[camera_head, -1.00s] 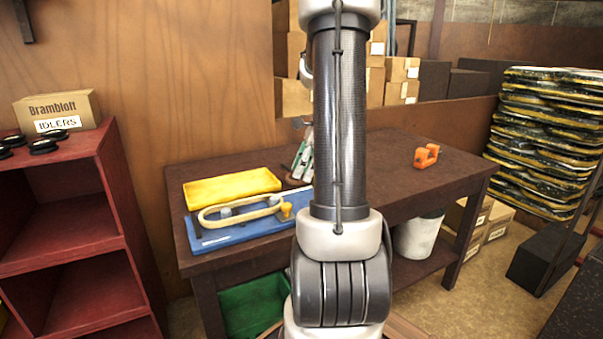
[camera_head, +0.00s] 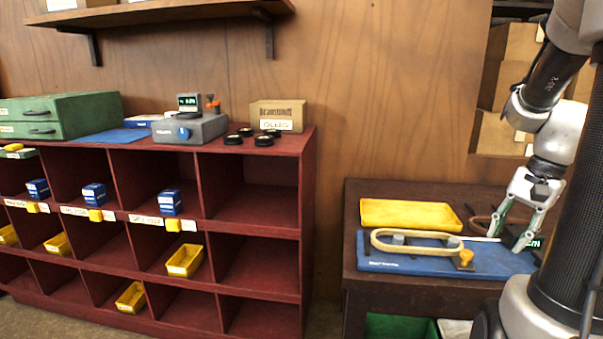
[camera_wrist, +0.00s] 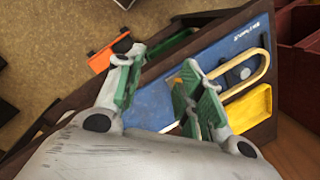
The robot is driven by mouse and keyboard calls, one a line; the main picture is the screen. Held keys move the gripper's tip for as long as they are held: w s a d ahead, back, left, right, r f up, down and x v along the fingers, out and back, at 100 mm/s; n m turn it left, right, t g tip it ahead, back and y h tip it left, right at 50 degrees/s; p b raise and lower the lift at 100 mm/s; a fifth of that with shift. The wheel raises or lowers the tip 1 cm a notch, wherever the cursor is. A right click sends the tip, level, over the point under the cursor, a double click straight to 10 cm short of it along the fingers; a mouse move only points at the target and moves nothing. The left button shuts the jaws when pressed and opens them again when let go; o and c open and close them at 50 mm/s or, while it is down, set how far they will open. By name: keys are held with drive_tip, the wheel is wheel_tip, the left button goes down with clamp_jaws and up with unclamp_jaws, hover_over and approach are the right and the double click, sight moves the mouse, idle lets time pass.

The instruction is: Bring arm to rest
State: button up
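My gripper (camera_head: 517,222) is at the right of the head view, pointing down over the right end of the blue board (camera_head: 400,262) on the dark workbench. Its two green-padded fingers are spread apart, and nothing shows between them. In the wrist view the open fingers (camera_wrist: 160,95) hang above the blue board (camera_wrist: 150,108). A tan belt loop (camera_head: 385,248) lies on the board around grey pulleys, with a yellow-orange piece (camera_head: 463,258) at its right end. My arm is bent and covers the right part of the bench.
A yellow tray (camera_head: 410,215) lies behind the board. A red shelf unit (camera_head: 308,190) at left holds blue boxes, yellow bins, a grey device (camera_head: 190,128) and black idlers (camera_head: 264,140). A cardboard box (camera_head: 279,115) stands on top. An orange object (camera_wrist: 110,52) shows in the wrist view.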

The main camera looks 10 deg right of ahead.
drive_tip(key=s+a+r+n+t+h, duration=0.1)
drive_tip(key=s+a+r+n, duration=0.2)
drive_tip(key=a+n, duration=0.3)
drive_tip(key=s+a+r+n+t+h, duration=0.1)
drive_tip(key=s+a+r+n+t, duration=0.1)
drive_tip(key=a+r+n, duration=0.3)
drive_tip(key=s+a+n, duration=0.1)
drive_tip(key=a, duration=0.2)
drive_tip(key=shift+a+n+t, duration=0.2)
drive_tip(key=shift+n+t, duration=0.1)
